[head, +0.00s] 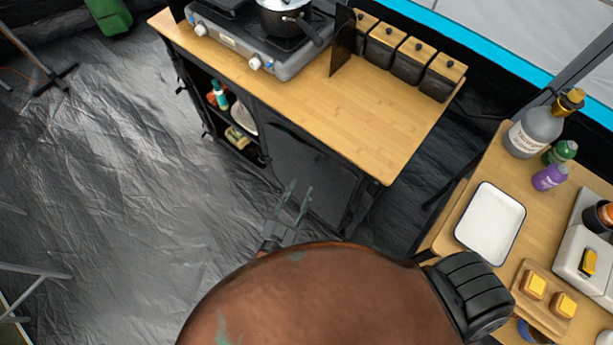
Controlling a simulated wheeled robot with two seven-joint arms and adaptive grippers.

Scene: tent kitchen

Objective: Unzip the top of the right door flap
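The bamboo-topped camp kitchen cabinet (330,110) stands at upper middle. Its right door flap (300,160) is a dark fabric panel below the worktop and looks closed. The zipper along its top is too dark and small to make out. My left gripper (301,187) is open and empty, its two thin fingers apart. In the picture it overlaps the lower part of the flap; I cannot tell whether it touches. My large brown arm part hides what lies below it. My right gripper is not in view.
The cabinet's left compartment is open, with bottles and dishes (240,115) on shelves. A stove (255,40) with a pot and several canisters (413,58) stand on top. A side table at right holds a white tray (490,222) and bottles. The grey floor (130,180) at left is mostly clear.

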